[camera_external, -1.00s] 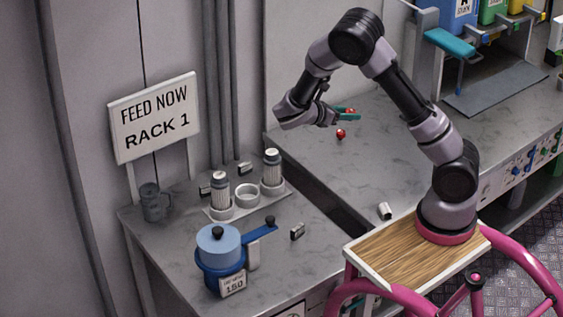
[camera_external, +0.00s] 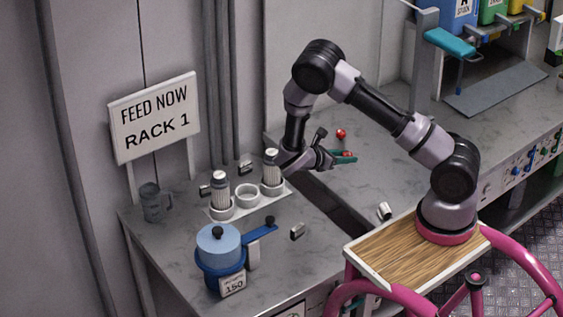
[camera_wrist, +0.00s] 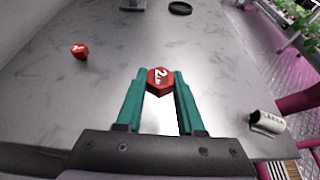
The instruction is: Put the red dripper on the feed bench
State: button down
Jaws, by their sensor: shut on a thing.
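A second red dripper (camera_external: 341,134) lies on that bench behind my gripper. It also shows at the upper left of the wrist view (camera_wrist: 80,51). The left bench (camera_external: 290,270), by the sign (camera_external: 155,117) reading "FEED NOW RACK 1", is apart from the held dripper.
The left bench carries a blue pot (camera_external: 219,262) with a handle, a grey mug (camera_external: 152,203), a tray (camera_external: 240,208) with two capped bottles, and small dark clips (camera_external: 297,231). A white cylinder (camera_external: 384,211) lies near the wooden board. The left bench's front right is clear.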

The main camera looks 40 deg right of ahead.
aim_at(343, 179)
jog(key=shift+f, duration=3.15)
jog(key=c, duration=0.5)
grip_release()
jog(key=shift+f, duration=0.1)
